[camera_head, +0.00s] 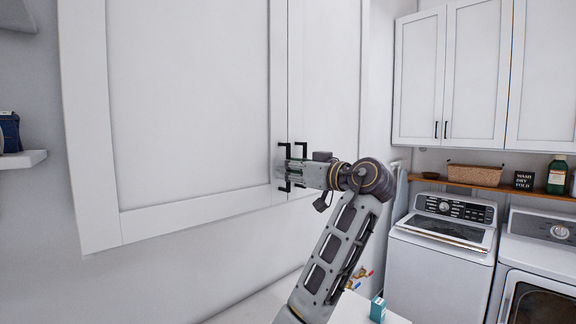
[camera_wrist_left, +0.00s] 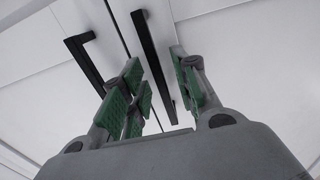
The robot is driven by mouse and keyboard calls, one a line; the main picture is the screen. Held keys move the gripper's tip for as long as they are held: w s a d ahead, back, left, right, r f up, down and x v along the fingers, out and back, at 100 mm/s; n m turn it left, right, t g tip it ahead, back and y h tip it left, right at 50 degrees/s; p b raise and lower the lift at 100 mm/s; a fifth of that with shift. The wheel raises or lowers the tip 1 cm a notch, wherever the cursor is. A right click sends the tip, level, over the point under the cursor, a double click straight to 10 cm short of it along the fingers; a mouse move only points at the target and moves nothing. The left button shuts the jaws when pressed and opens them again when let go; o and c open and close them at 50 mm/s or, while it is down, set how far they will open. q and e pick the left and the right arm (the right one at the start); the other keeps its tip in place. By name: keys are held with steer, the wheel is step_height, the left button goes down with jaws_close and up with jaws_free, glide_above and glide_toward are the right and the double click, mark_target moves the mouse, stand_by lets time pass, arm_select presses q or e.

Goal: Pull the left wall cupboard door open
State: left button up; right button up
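The left wall cupboard door (camera_head: 190,105) is a large white framed panel, shut flush beside the narrower-looking right door (camera_head: 325,80). Each door has a black bar handle by the middle seam. My left gripper (camera_head: 285,168) is at the left door's handle (camera_head: 285,187) and hides its middle; the right door's handle (camera_head: 303,149) is just beside it. In the left wrist view, the green-padded fingers (camera_wrist_left: 158,95) are open, with one black handle (camera_wrist_left: 152,55) between them and the other (camera_wrist_left: 84,59) outside. I cannot tell whether the pads touch the handle. My right gripper is not in view.
A washer (camera_head: 443,245) and dryer (camera_head: 540,265) stand at right, under a wooden shelf (camera_head: 510,187) and more white cupboards (camera_head: 470,75). A small shelf (camera_head: 25,160) is at left.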

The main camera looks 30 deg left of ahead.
arm_select(q)
steer(key=shift+w+a, duration=0.1)
steer(key=shift+a, duration=0.3)
jaws_close()
